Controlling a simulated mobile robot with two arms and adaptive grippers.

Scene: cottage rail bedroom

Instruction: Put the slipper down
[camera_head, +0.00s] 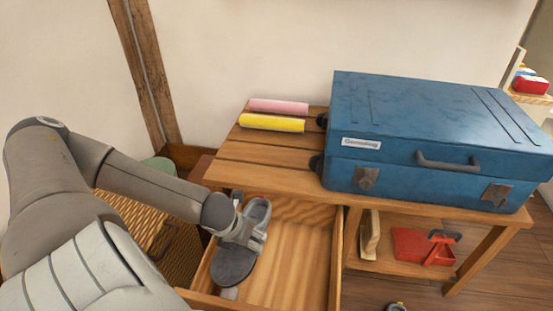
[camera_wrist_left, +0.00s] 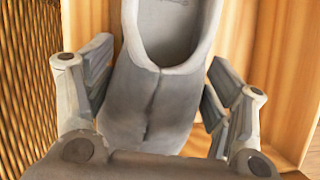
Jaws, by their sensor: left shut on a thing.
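My left gripper (camera_head: 242,226) is shut on a grey slipper (camera_head: 236,264), which also fills the middle of the left wrist view (camera_wrist_left: 155,95). The wrist view shows a finger on each side of it. In the head view the slipper is over the left part of an open wooden drawer (camera_head: 295,262), with its broad dark end towards the front. I cannot tell whether it touches the drawer floor. My right gripper is not in view.
A blue suitcase (camera_head: 395,125) stands on the wooden bench (camera_head: 262,178), with pink (camera_head: 279,106) and yellow (camera_head: 271,123) rolls to its left. A woven basket (camera_head: 183,255) is close left of the drawer. A red item (camera_head: 412,246) lies on the lower shelf. The drawer's right part is clear.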

